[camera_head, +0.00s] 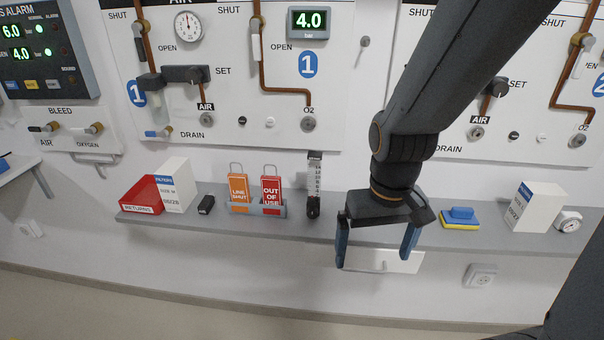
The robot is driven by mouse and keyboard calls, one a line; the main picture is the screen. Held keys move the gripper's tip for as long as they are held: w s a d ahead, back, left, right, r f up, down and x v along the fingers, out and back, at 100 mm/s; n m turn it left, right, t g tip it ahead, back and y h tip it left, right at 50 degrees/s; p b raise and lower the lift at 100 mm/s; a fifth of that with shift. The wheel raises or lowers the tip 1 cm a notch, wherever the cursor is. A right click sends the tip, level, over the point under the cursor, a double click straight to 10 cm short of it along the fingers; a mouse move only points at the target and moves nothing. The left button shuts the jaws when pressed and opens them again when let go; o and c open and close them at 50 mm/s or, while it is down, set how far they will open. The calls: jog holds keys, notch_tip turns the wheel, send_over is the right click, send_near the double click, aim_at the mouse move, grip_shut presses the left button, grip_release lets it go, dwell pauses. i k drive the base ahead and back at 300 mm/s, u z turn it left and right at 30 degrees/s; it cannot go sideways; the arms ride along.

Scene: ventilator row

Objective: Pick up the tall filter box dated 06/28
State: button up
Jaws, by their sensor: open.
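A tall white filter box (174,187) with a blue label top stands upright at the left of the grey shelf (330,228). Its small print seems to read 06/28. My gripper (376,256) is open and empty, fingers pointing down, in front of the shelf's middle. It is well to the right of the tall box and left of the second box.
A red returns tray (143,195) sits close against the tall box's left. To its right are a small black block (207,205), orange (238,187) and red (271,190) tags, and a flowmeter (314,190). A blue-yellow sponge (460,218) and round gauge (568,221) are farther right.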

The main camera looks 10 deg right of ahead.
aim_at(176, 182)
jog(key=k, duration=0.65)
jog(key=u, duration=0.55)
jog(key=i, duration=0.45)
jog(key=u, duration=0.75)
jog(key=i, duration=1.25)
jog(key=z, duration=0.55)
